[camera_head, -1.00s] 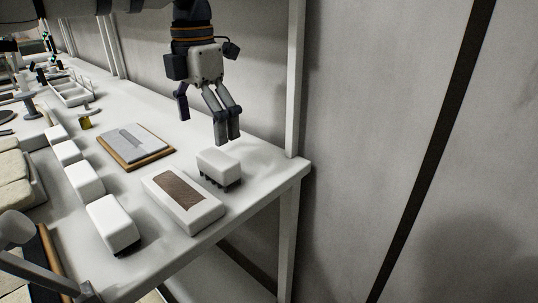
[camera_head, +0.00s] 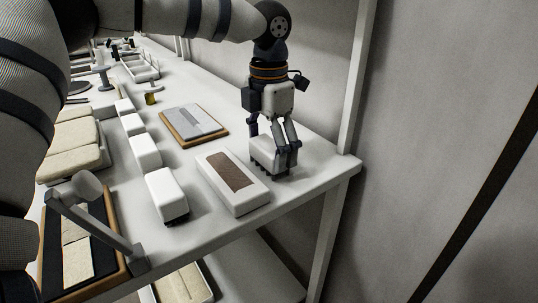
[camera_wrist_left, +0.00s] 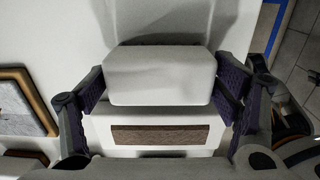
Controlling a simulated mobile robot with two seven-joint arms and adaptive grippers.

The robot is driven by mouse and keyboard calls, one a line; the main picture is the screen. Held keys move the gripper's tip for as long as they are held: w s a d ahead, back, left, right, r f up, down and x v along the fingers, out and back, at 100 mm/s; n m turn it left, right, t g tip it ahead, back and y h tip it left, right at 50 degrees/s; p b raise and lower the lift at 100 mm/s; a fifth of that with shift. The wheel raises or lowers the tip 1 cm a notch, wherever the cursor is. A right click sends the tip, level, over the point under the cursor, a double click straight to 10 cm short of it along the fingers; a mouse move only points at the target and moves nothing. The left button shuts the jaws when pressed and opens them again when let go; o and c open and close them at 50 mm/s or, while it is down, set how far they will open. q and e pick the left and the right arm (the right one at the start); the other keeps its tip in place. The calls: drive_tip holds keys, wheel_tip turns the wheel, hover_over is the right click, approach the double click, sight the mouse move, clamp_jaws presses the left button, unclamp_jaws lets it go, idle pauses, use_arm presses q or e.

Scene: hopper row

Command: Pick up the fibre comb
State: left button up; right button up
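The block that I take to be the fibre comb (camera_head: 262,155) is white, with dark teeth below it in the earlier head view. It sits on the white bench top near the right end. My left gripper (camera_head: 283,155) is over it, fingers pointing down on either side. In the left wrist view the white block (camera_wrist_left: 160,76) lies between the two dark finger pads. The pads are splayed and very close to its ends; firm contact does not show. The teeth are mostly hidden now. My right gripper is not in view.
A white block with a brown strip (camera_head: 250,195) lies just in front. Another white toothed block (camera_head: 166,194) and several white blocks stand to the left. A wood-edged grey board (camera_head: 193,124) lies behind. A shelf post (camera_head: 355,85) rises at right, near the bench's end.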

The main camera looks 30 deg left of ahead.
sight(266, 143)
use_arm(q)
drive_tip(key=c, duration=0.6)
drive_tip(key=shift+o, duration=0.2)
drive_tip(key=shift+r, duration=0.1)
drive_tip(key=shift+w+r, duration=0.1)
drive_tip(key=shift+r, duration=0.25)
drive_tip(key=r, duration=0.3)
drive_tip(key=shift+a+r, duration=0.15)
drive_tip(key=shift+a, duration=0.25)
drive_tip(key=s+a+r, duration=0.3)
drive_tip(key=a+r, duration=0.6)
drive_tip(key=a, duration=0.4)
drive_tip(key=shift+s, duration=0.3)
drive_tip(key=o, duration=0.6)
drive_tip(key=shift+d, duration=0.1)
drive_tip(key=c, duration=0.6)
